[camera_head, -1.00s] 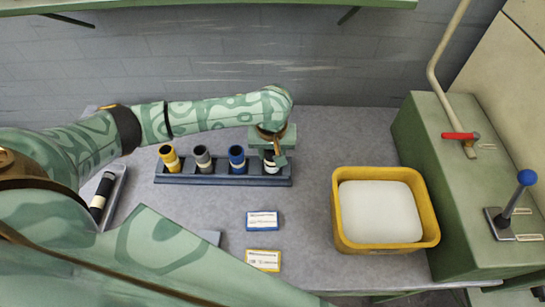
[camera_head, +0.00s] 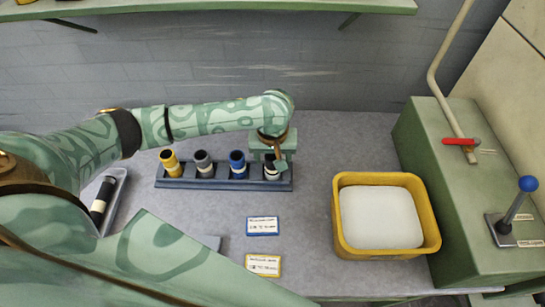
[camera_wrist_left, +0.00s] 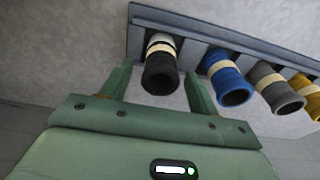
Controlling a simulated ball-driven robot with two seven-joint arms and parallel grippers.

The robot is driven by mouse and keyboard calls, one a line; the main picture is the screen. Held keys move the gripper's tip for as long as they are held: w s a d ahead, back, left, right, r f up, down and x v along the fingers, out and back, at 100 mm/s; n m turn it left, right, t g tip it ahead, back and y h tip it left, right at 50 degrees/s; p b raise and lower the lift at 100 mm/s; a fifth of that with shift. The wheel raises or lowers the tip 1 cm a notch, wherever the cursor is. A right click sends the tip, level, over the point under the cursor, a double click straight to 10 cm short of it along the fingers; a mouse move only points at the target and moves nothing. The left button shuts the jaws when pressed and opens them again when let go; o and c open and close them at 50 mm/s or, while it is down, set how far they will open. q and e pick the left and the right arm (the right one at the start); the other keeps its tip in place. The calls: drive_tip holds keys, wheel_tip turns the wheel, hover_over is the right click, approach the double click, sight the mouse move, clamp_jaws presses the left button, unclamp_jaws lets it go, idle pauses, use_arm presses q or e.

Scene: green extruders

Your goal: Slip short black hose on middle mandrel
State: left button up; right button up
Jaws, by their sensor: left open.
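The short black hose (camera_wrist_left: 160,73) with a cream band stands at the right end of a dark blue-grey rack (camera_head: 225,184). In the head view only a little of this hose (camera_head: 272,169) shows below my gripper. My left gripper (camera_head: 273,160) is over that end of the rack. In the left wrist view its two fingers (camera_wrist_left: 160,82) are apart, one on each side of the black hose, with gaps visible. No mandrel can be made out in these views.
Blue (camera_head: 237,160), grey (camera_head: 204,159) and yellow (camera_head: 169,158) hoses stand beside it. A black tube (camera_head: 101,202) lies in a tray at left. A yellow bin (camera_head: 386,252) with white contents and a green machine (camera_head: 445,185) with levers stand at right. Two label cards lie in front.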

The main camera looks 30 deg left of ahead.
use_arm(q)
wheel_tip(320, 180, up, 10)
drive_tip(key=s+p, duration=0.1)
drive_tip(key=p, duration=0.3)
drive_tip(key=shift+d, duration=0.25)
drive_tip(key=shift+s, duration=0.15)
